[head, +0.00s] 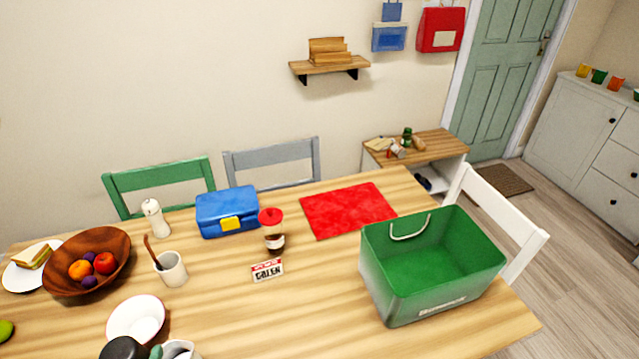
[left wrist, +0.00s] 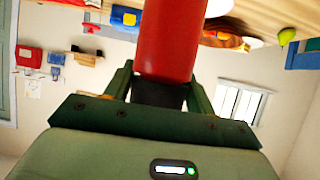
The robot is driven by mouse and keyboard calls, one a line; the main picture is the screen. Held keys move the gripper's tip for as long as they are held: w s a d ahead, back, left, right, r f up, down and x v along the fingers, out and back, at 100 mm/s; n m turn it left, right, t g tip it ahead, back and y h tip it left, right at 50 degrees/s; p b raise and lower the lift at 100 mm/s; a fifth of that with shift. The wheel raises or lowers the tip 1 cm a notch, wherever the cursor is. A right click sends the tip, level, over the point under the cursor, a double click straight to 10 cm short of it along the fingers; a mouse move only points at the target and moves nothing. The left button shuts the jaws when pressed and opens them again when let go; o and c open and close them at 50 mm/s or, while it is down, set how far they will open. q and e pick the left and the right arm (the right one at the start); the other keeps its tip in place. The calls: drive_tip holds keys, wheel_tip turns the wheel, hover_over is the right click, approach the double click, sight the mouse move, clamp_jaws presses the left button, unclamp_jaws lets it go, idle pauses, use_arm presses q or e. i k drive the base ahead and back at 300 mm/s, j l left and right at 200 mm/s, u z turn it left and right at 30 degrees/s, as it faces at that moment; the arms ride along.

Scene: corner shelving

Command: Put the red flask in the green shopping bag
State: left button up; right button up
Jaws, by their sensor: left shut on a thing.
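The red flask (left wrist: 168,40) is in the left wrist view, its dark end (left wrist: 158,94) between the fingers of my left gripper (left wrist: 160,84), which is shut on it. The flask's red body reaches out past the fingertips to the top edge of that view. The head view does not clearly show the flask; a dark round shape (head: 123,348) at its bottom edge may be part of it. My right gripper is not in view.
A red mat (head: 348,210), red-lidded jar (head: 274,242), lettered card (head: 267,270) and blue lunchbox (head: 222,208) lie left of the bag. Bare tabletop (head: 300,315) lies before the bag.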

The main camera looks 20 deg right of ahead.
sight(418, 281)
drive_tip(key=l+u, duration=0.1)
drive_tip(key=l, duration=0.7)
drive_tip(key=l+u, duration=0.1)
drive_tip(key=l, duration=0.65)
drive_tip(key=k+l, duration=0.1)
drive_tip(key=l, duration=0.7)
drive_tip(key=k+l+u, duration=0.15)
drive_tip(key=l, duration=0.65)
drive_tip(key=i, duration=0.05)
